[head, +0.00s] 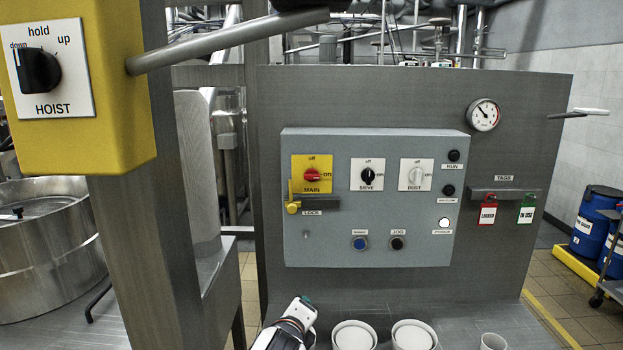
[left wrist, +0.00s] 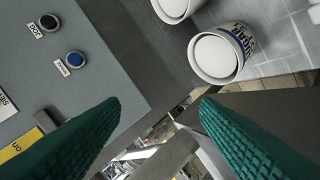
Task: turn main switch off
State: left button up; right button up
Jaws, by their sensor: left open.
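The main switch (head: 312,175) is a red knob on a yellow plate at the upper left of the grey control box. Its plate has "off" at the top and "on" at the right; the knob appears to lie toward "on". A corner of a yellow plate (left wrist: 22,146) with "on" shows in the left wrist view. My left gripper (head: 305,302) is below the box at the bottom of the head view, apart from the switch. In the left wrist view its two teal fingers (left wrist: 160,105) are wide apart with nothing between them. My right gripper is not in view.
A yellow lock piece (head: 292,208) sits on a dark bar just below the main switch. Sieve (head: 367,175) and dust (head: 416,175) switches are to its right. The white power lamp (head: 444,223) looks lit. White tubs (head: 354,336) stand below the box. A yellow hoist box (head: 110,140) fills the upper left.

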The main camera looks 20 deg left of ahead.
pick_arm(q)
jog(key=w+r+m+t+y, duration=0.1)
jog(key=w+r+m+t, duration=0.35)
jog(key=r, duration=0.75)
jog(key=m+y, duration=0.1)
jog(key=m, duration=0.5)
send_near(312, 178)
jog(key=shift+t, duration=0.25)
jog(key=p+x, duration=0.3)
jog(key=x, duration=0.4)
jog(key=shift+w+f, duration=0.1)
jog(key=shift+w, duration=0.2)
jog(key=shift+x, duration=0.9)
jog(key=shift+s+a+f, duration=0.1)
jog(key=shift+f, duration=0.05)
jog(key=c, duration=1)
